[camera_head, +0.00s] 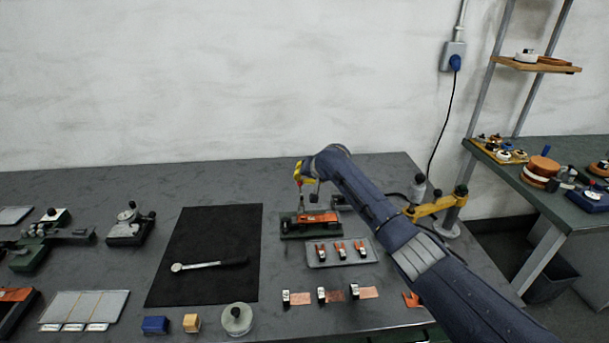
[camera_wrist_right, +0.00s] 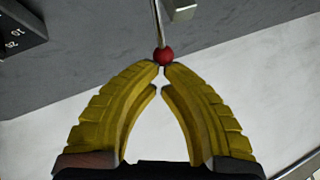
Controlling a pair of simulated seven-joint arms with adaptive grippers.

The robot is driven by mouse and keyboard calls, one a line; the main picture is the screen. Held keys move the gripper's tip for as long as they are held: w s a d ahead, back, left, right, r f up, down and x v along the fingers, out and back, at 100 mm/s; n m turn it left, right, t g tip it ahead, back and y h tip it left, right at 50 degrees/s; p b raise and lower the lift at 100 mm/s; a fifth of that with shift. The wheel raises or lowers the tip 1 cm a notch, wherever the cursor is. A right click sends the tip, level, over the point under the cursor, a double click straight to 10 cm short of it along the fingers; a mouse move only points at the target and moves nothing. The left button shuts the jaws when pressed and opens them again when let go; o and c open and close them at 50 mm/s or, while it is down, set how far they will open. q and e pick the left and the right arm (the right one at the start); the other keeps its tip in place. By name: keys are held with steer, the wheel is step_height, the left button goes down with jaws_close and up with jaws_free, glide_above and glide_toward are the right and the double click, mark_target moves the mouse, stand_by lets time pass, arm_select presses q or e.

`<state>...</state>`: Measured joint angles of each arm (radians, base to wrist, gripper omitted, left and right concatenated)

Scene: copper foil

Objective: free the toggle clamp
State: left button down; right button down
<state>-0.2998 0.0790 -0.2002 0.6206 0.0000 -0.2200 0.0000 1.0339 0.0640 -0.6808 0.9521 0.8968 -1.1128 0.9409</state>
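The toggle clamp is on a green-based fixture (camera_head: 290,228) with an orange block (camera_head: 320,217), near the back right of the dark table. A thin metal rod, its handle, ends in a red ball knob (camera_wrist_right: 163,56) in the right wrist view. My right gripper (camera_head: 299,175) is above the fixture, its arm reaching in from the lower right. Its yellow fingers (camera_wrist_right: 163,66) converge until their tips close on the red knob. The gripper and arm partly hide the clamp in the head view. My left gripper is not in view.
A grey tray (camera_head: 316,263) with several small orange-and-black parts is close in front of the fixture. A black mat (camera_head: 205,285) with a wrench (camera_head: 210,264) lies left. A yellow arm-like stand (camera_head: 435,208) is to the right. The wall is behind.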

steer(key=shift+r, duration=0.15)
stand_by(0.3)
steer(key=shift+r, duration=0.65)
